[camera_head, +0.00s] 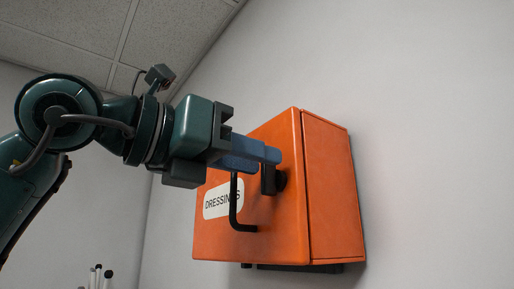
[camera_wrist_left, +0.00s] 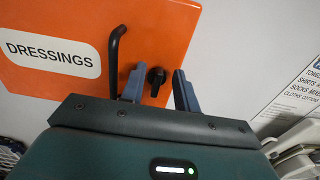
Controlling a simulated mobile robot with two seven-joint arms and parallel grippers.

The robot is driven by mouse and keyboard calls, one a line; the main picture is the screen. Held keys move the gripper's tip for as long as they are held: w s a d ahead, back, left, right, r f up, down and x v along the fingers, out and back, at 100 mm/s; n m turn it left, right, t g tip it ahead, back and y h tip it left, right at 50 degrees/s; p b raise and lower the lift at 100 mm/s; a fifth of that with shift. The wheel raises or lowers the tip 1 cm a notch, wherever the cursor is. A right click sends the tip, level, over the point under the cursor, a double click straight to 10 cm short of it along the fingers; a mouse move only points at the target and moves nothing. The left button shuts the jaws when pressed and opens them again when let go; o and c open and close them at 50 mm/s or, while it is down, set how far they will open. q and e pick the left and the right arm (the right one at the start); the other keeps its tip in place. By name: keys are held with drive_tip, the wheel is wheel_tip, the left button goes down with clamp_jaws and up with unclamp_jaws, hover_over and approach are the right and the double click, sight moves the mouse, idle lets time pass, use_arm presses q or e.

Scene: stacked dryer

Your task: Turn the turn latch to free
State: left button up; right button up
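An orange wall cabinet (camera_head: 330,190) labelled DRESSINGS hangs on the wall. Its front carries a black bar handle (camera_head: 235,205) and a black turn latch (camera_head: 281,181). In the left wrist view the latch (camera_wrist_left: 155,78) shows as a small dark knob to the right of the handle (camera_wrist_left: 115,58). My left gripper (camera_head: 268,158) is at the cabinet front, by the latch. Its two blue fingers are apart, one on each side of the latch in the left wrist view (camera_wrist_left: 158,70). I cannot tell whether they touch it. My right gripper is not in view.
The bar handle stands out from the cabinet front close beside my left fingers. A sign (camera_wrist_left: 290,95) with laundry words and some white items (camera_wrist_left: 298,145) are at the right of the left wrist view. The wall around the cabinet is bare in the head view.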

use_arm(q)
drive_tip(key=shift+w+d, duration=0.4)
drive_tip(key=shift+d, duration=0.1)
drive_tip(key=shift+c, duration=0.5)
drive_tip(key=shift+f, duration=0.1)
clamp_jaws()
